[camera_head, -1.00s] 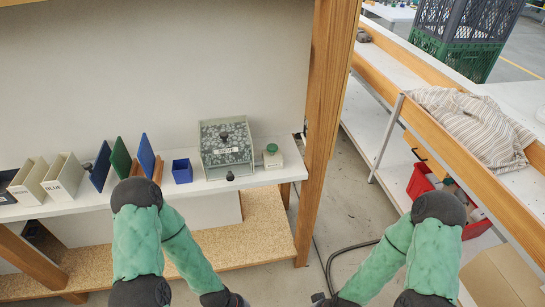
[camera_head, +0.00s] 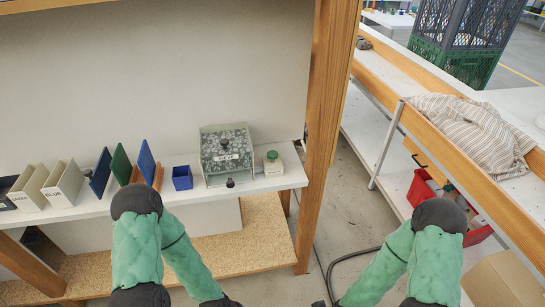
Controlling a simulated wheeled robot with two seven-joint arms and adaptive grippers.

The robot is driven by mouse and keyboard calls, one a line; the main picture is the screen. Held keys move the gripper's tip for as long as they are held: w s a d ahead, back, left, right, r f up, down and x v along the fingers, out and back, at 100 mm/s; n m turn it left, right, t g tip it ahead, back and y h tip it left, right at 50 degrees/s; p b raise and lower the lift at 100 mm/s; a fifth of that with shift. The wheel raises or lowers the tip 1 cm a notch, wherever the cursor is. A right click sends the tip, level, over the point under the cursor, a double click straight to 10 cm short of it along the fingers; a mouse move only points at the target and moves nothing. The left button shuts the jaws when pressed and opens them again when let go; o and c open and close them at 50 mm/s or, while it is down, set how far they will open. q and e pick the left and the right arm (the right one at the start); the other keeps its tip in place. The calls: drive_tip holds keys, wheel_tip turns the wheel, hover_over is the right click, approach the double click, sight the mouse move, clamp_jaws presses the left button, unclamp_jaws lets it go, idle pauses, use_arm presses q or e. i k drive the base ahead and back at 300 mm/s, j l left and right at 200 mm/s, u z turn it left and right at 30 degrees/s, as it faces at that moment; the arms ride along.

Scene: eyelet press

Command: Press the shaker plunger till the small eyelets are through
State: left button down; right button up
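The shaker is a pale box labelled SIEVE (camera_head: 226,157) on the white shelf, with a speckled grey-green top. A black knob (camera_head: 224,143) shows on its top, and another black knob (camera_head: 230,183) sits at its front edge. Right beside it stands a small beige block with a green button (camera_head: 272,155). I cannot tell which of these is the plunger, or make out single eyelets. My green-sleeved arms reach down to the bottom edge, well short of the shelf. Only dark wrist parts show there; both grippers' fingers are out of view. Nothing of mine touches the shaker.
A small blue bin (camera_head: 182,178) stands left of the shaker, then upright blue and green panels and labelled white holders (camera_head: 64,184). A wooden post (camera_head: 322,130) rises to the right. A side bench holds striped cloth (camera_head: 470,130); a red bin (camera_head: 420,188) sits below.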

sight(271, 154)
drive_tip(key=i+l+u, duration=0.65)
drive_tip(key=l, duration=0.2)
drive_tip(key=l+u, duration=0.25)
drive_tip(key=i+l+u, duration=0.2)
drive_tip(key=l, duration=0.3)
drive_tip(key=k+j, duration=0.05)
drive_tip(key=k, duration=0.05)
